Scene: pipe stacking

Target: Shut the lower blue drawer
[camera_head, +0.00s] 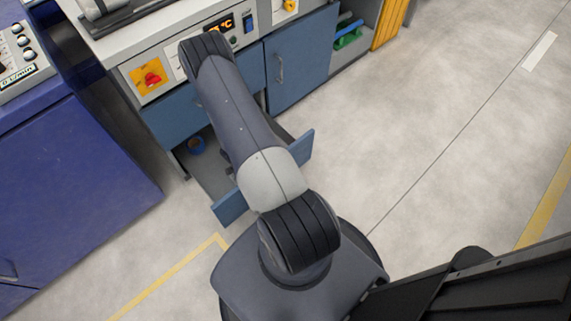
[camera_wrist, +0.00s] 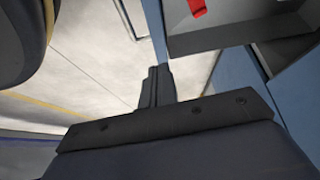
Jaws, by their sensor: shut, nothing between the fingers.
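The lower blue drawer (camera_head: 230,207) stands pulled out from the grey workbench in the head view. Its blue front also shows to the right of my arm (camera_head: 304,146), which hides its middle. In the wrist view my gripper (camera_wrist: 157,72) is shut and empty. Its fingertips are close to a narrow blue panel (camera_wrist: 152,28), likely the drawer front seen edge-on; I cannot tell whether they touch. A grey open interior with a red item (camera_wrist: 197,8) shows to the right. My gripper is hidden in the head view.
A blue cabinet door (camera_head: 300,62) with a handle is right of the drawer. An upper blue drawer front (camera_head: 172,117) is above it. A dark blue machine (camera_head: 70,190) stands at the left. The floor to the right (camera_head: 430,130) is clear.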

